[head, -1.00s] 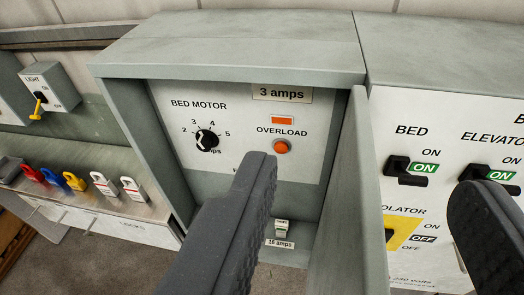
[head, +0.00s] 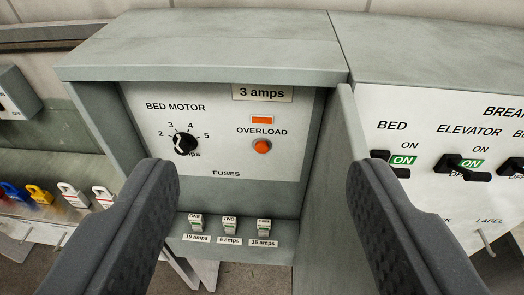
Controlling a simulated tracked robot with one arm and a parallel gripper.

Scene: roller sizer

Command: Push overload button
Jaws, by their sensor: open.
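The overload button (head: 262,146) is a round orange button on the white panel inside the open grey bed motor box. It sits under the OVERLOAD label, with an orange rectangular indicator (head: 262,120) above that label. My gripper (head: 262,178) is open and empty. Its left finger is in front of the box's lower left side, and its right finger is in front of the open door at the right. The button shows between the two fingers, a little above fingertip height in the picture. Neither finger covers it.
A black bed motor dial (head: 186,144) is left of the button. Several fuses (head: 229,224) stand on the ledge below. The box's open door (head: 343,170) juts out at the right, beside a breaker panel (head: 440,205) with switches.

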